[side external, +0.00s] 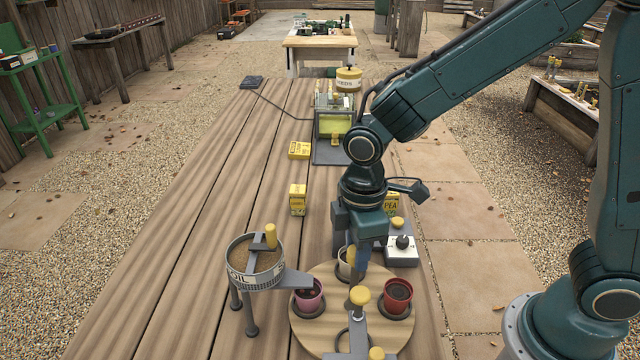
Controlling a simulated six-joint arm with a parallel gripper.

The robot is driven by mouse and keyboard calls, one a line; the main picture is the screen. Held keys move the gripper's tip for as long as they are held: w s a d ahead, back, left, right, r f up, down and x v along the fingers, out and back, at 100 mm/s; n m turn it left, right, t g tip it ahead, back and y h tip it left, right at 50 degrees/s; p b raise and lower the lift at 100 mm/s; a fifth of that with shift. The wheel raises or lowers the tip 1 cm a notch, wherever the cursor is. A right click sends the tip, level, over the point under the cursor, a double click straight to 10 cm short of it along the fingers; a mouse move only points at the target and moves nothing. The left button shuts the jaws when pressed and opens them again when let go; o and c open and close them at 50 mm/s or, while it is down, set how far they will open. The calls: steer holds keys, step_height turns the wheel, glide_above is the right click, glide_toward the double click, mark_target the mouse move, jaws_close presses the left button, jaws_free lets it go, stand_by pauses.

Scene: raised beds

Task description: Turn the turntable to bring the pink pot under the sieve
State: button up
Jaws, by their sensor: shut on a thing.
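The round wooden turntable (327,335) sits at the near end of the bench. The pink pot (309,297), with dark contents, stands in a dark ring on its left side. The round grey sieve (240,283), lettered "OIL" in view and full of brown soil, stands on legs to the left. Its grey spout reaches right, to just above and left of the pink pot. My gripper (358,266) points down over the turntable's back part, shut. It overlaps the cream pot (343,268); what it grips is hidden by the fingers. A red pot (398,296) stands on the right side.
A grey post with a yellow knob (359,296) rises in front of my gripper; another yellow knob (376,353) is nearer. A white switch box (402,250) stands behind right. Yellow packets (298,199) lie farther back. The bench's left is clear.

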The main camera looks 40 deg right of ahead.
steer(key=o, duration=1)
steer(key=shift+c, duration=0.2)
steer(key=shift+r, duration=0.15)
step_height(320, 180, up, 14)
steer(key=s+d+r+m+t, duration=0.2)
steer(key=s+d+m+t, duration=0.3)
steer(key=s+d+m, duration=0.7)
steer(key=shift+s+d+t, duration=0.3)
steer(key=shift+s+d, duration=0.45)
steer(key=shift+s, duration=0.2)
